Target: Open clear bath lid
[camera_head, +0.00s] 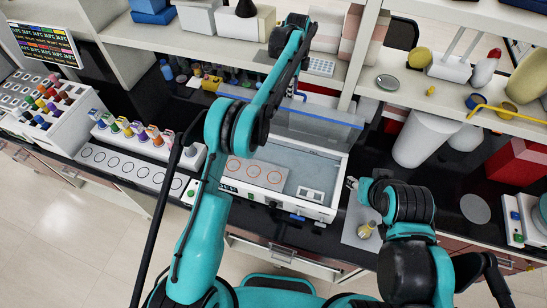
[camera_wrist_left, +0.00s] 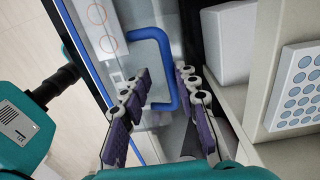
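The white bath (camera_head: 325,212) stands on the black bench, with orange rings on its left top plate. Its clear lid (camera_head: 318,128) has a blue edge and appears tilted up along the back of the bath. A blue handle (camera_wrist_left: 163,42) fills the middle of the left wrist view. My left gripper (camera_wrist_left: 165,85) is open, its two purple-padded fingers on either side of part of the handle; contact is unclear. In the head view my left arm hides much of this gripper. My right gripper (camera_head: 353,184) is right of the bath, small and unclear.
A yellow flask (camera_head: 365,231) stands on a grey mat (camera_head: 354,213) below my right gripper. Colored-cap racks (camera_head: 142,137) are left of the bath. A white cylinder (camera_head: 421,138) stands at right. The shelf edge (camera_head: 225,57) runs behind the bath.

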